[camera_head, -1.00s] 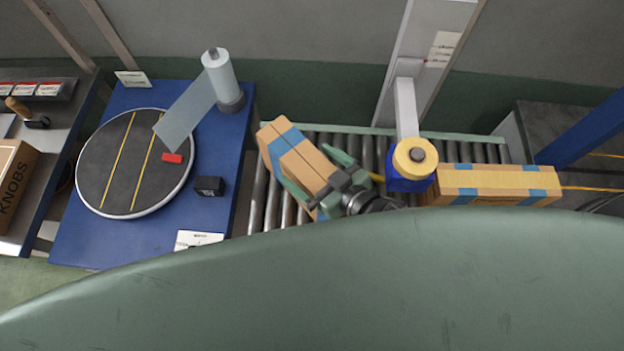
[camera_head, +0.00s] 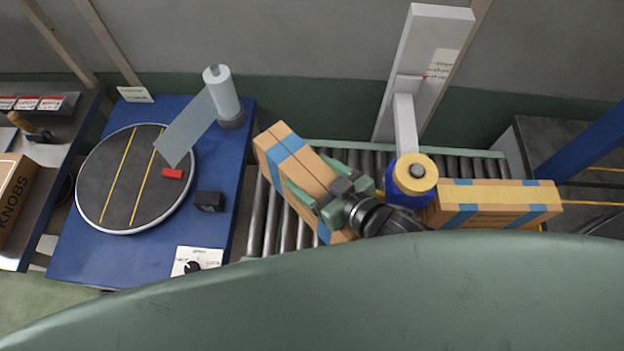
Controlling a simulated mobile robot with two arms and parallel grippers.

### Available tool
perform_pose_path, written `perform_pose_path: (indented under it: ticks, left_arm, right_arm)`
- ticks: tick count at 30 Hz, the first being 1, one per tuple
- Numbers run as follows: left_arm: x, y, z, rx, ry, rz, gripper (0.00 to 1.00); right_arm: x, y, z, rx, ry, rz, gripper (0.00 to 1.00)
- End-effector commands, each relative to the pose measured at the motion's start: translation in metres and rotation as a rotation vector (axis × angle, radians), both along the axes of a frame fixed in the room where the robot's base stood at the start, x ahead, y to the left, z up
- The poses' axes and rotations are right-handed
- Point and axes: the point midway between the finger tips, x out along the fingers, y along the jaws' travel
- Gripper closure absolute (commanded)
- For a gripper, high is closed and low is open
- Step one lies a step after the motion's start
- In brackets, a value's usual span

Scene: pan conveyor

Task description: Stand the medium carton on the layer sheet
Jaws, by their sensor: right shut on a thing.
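A brown carton with blue tape bands (camera_head: 267,150) lies at a slant over the roller conveyor's left end. I cannot tell whether it touches the rollers. My right gripper (camera_head: 307,172) is shut on this carton, with one green finger along each side of its upper part. My right wrist hides part of its near end. A second carton (camera_head: 545,196), with blue bands and yellow tape on top, lies on the conveyor to the right. I cannot tell from size alone which is the medium carton. I cannot make out a layer sheet. My left gripper is out of view.
The roller conveyor (camera_head: 272,215) has a post (camera_head: 425,60) with an arm carrying a yellow roll (camera_head: 414,173). At left, a blue table (camera_head: 90,255) holds a round dark turntable (camera_head: 120,180), a film roll (camera_head: 222,90) and a small black box (camera_head: 209,201). A box marked KNOBS (camera_head: 15,200) is far left.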

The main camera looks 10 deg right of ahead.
Motion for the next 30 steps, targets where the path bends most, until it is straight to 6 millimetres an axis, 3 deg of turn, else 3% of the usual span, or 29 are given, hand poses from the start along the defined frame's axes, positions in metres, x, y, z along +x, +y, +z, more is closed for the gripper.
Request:
perform_pose_path:
  ticks: [7, 12, 21, 30]
  left_arm:
    - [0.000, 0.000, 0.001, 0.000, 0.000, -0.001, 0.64]
    - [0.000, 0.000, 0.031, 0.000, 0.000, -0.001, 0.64]
    - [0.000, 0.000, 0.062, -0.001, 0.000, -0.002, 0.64]
    - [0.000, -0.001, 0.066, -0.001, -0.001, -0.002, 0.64]
  right_arm:
    - [0.001, 0.001, 0.080, 0.006, -0.016, 0.003, 1.00]
    - [0.001, 0.000, 0.129, 0.002, -0.006, 0.000, 1.00]
    - [0.001, 0.000, 0.159, 0.003, -0.007, 0.000, 1.00]
    - [0.001, 0.000, 0.163, 0.003, -0.007, 0.000, 1.00]
